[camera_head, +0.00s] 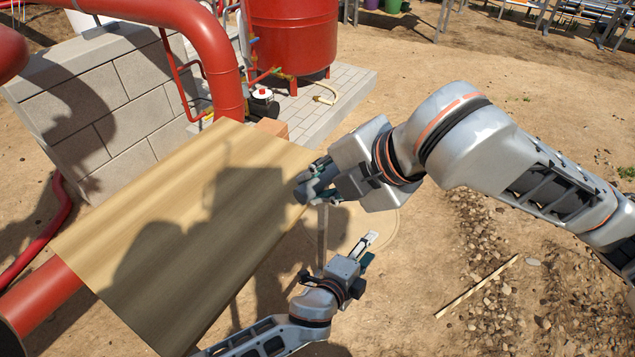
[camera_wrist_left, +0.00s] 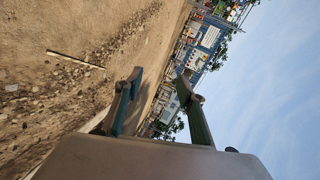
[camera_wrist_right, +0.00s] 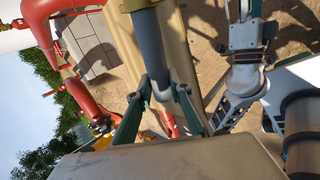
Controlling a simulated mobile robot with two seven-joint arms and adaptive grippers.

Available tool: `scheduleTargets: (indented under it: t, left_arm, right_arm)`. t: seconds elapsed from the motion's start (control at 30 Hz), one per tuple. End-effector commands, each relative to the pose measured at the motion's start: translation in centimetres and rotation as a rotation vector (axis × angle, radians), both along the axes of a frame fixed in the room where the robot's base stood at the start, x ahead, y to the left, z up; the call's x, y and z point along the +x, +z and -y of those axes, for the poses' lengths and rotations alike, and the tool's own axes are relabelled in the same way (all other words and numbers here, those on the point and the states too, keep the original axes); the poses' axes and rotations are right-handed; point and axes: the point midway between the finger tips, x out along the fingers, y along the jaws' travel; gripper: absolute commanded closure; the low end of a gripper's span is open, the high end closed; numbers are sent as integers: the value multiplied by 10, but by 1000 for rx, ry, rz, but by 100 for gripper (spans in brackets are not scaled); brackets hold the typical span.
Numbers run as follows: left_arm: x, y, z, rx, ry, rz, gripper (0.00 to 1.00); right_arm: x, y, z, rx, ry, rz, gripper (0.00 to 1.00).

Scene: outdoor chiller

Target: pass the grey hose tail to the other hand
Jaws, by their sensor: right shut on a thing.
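The grey hose tail (camera_wrist_right: 150,48) is a smooth grey cylinder with a brass-coloured end (camera_wrist_right: 138,4) at the top of the right wrist view. My right gripper (camera_wrist_right: 164,92) is shut on it. In the head view this gripper (camera_head: 316,184) holds the hose tail near the right edge of the wooden table top, its shape partly hidden by the fingers. My left gripper (camera_head: 369,248) is lower and to the right, apart from the hose tail. In the left wrist view its two fingers (camera_wrist_left: 158,92) stand apart with nothing between them.
The wooden table top (camera_head: 180,200) looks bare, with shadows of my arms across it. Red pipes (camera_head: 205,40), a grey block wall (camera_head: 100,105) and a red tank (camera_head: 292,35) stand behind it. Open sandy ground lies to the right, with stones and a thin stick (camera_head: 477,286).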

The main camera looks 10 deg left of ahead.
Motion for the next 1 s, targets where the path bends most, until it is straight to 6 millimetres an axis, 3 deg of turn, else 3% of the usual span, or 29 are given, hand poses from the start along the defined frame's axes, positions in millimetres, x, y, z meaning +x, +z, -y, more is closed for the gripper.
scheduleTargets:
  t: [0.17, 0.3, 0.6, 0.8, 1.0]
  left_arm:
    - [-36, -33, -43, -243, 140, -218, 61]
    - [-72, -58, -92, -474, 298, -391, 61]
    - [-147, -88, -201, -855, 619, -599, 61]
    - [-175, -91, -242, -974, 732, -636, 61]
    - [-183, -91, -253, -1007, 762, -643, 61]
  right_arm:
    - [0, 1, 0, 1, 0, 2, 100]
    - [0, 1, 0, 1, 0, 2, 100]
    - [0, 1, 0, 1, 0, 2, 100]
    - [0, 1, 0, 1, 0, 2, 100]
    - [0, 1, 0, 1, 0, 2, 100]
